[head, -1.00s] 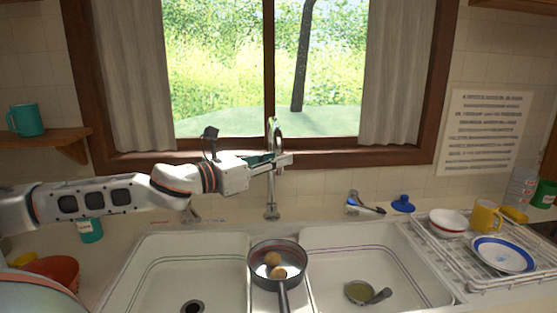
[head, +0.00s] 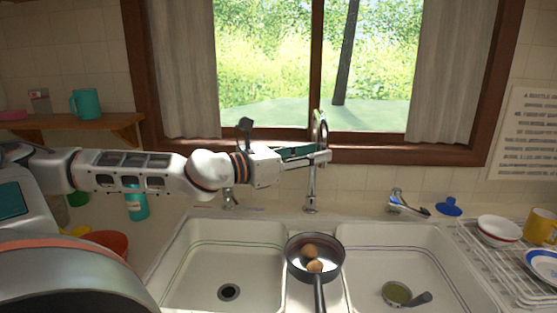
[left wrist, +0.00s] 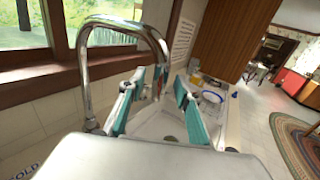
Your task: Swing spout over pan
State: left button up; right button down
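The chrome gooseneck spout (head: 312,185) rises behind the sink's middle divider, its curved top in front of the window. In the left wrist view the spout (left wrist: 84,75) arches from the left and its end hangs between my fingertips in the picture. My left gripper (head: 318,156) is at the upper part of the spout. Its teal fingers (left wrist: 160,80) are apart; I cannot tell if either touches the spout. The dark pan (head: 315,275) sits on the divider below, handle toward me, with two brown round items (head: 311,255) inside. My right gripper is not in view.
The left basin (head: 260,260) is empty around its drain. A dish rack (head: 485,260) with bowl, plate and mug stands right. Tap handles (head: 230,200) (head: 402,204) flank the spout.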

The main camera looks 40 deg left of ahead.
pick_arm(q)
jog(key=v, duration=0.9)
jog(key=shift+s+a, duration=0.1)
jog(key=shift+s, duration=0.05)
dwell(0.6)
